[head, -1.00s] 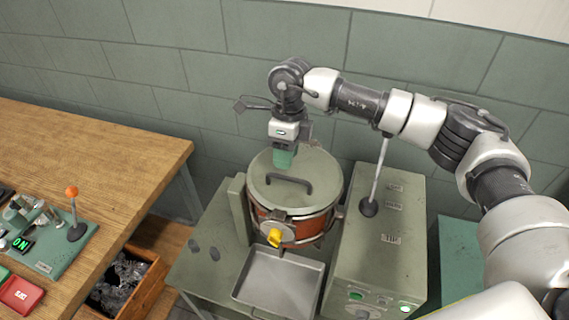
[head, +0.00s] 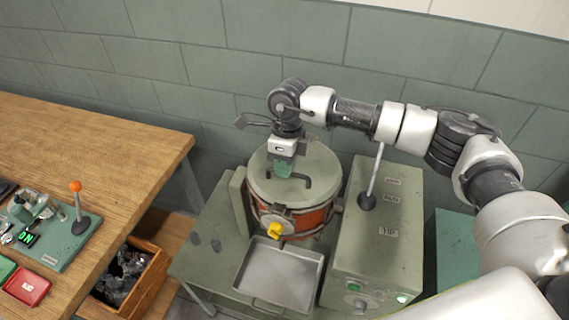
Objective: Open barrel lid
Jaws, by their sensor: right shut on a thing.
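The barrel (head: 322,218) is orange-red and stands upright in the green machine at the middle of the head view. Its round grey-green lid (head: 262,186) lies flat on top, with a dark bar handle (head: 304,184). My right gripper (head: 284,172) comes down from above with green fingers and is shut on the lid handle, hiding part of it. A yellow knob (head: 275,230) sits on the latch at the barrel's front. My left gripper is not in view.
A control box (head: 375,245) with an upright lever (head: 370,190) stands right of the barrel. A metal tray (head: 278,275) is in front. A wooden table (head: 90,150) with an orange-tipped lever (head: 78,205) is at left, above a crate of scrap (head: 125,275).

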